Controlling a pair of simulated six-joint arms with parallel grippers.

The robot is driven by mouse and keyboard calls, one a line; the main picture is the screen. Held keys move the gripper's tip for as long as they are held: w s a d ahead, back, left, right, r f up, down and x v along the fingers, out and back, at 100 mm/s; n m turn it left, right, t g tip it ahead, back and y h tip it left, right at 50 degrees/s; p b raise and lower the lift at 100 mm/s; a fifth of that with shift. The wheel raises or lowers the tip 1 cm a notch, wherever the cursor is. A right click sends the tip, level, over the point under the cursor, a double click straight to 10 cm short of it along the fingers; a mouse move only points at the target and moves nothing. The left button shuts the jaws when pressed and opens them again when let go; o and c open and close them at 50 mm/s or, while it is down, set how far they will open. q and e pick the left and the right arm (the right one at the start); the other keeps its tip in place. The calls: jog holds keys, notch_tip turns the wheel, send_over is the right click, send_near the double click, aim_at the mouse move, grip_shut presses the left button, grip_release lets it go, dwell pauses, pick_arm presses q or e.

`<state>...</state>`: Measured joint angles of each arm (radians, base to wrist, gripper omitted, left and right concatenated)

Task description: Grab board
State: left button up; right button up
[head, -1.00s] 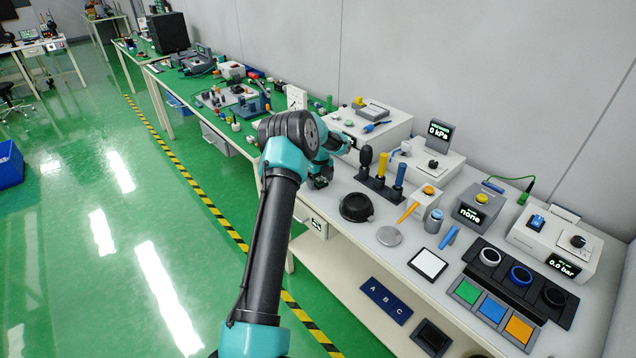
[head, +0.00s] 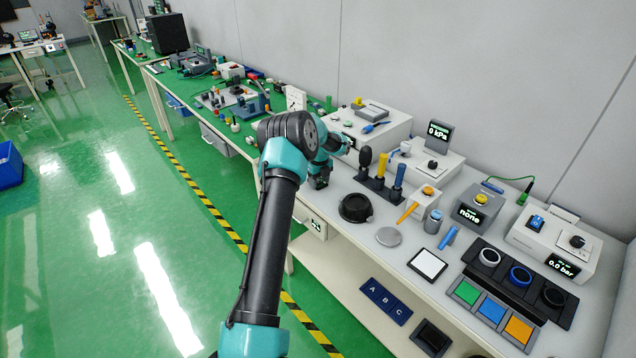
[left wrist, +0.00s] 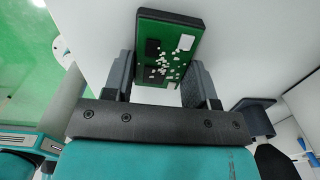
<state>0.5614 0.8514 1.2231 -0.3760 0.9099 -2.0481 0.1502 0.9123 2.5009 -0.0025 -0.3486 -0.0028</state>
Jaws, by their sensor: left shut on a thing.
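The board (left wrist: 168,52) is a small green circuit board with dark and pale chips, seen in the left wrist view. It sits between the two fingers of my left gripper (left wrist: 160,85), which is shut on it. In the head view my left arm reaches to the far left part of the near workbench, and its gripper end (head: 320,176) is partly hidden behind the arm. The board cannot be made out in the head view. My right gripper is in neither view.
The bench (head: 385,262) holds a black round dish (head: 356,208), a rack of upright handles (head: 380,185), a grey disc (head: 389,236), a white-faced pad (head: 428,264) and several instrument boxes along the wall. The bench's front edge is at the arm's right.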

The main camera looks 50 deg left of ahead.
aim_at(319, 183)
pick_arm(q)
jog(key=shift+r, duration=0.5)
jog(key=shift+s+d+r, duration=0.2)
jog(key=shift+r, duration=0.5)
jog(key=shift+s+d+r, duration=0.15)
jog(key=shift+r, duration=0.5)
jog(key=s+d+r, duration=0.1)
jog(key=s+d, duration=0.9)
jog(key=d, duration=0.1)
jog(key=shift+d+r, duration=0.15)
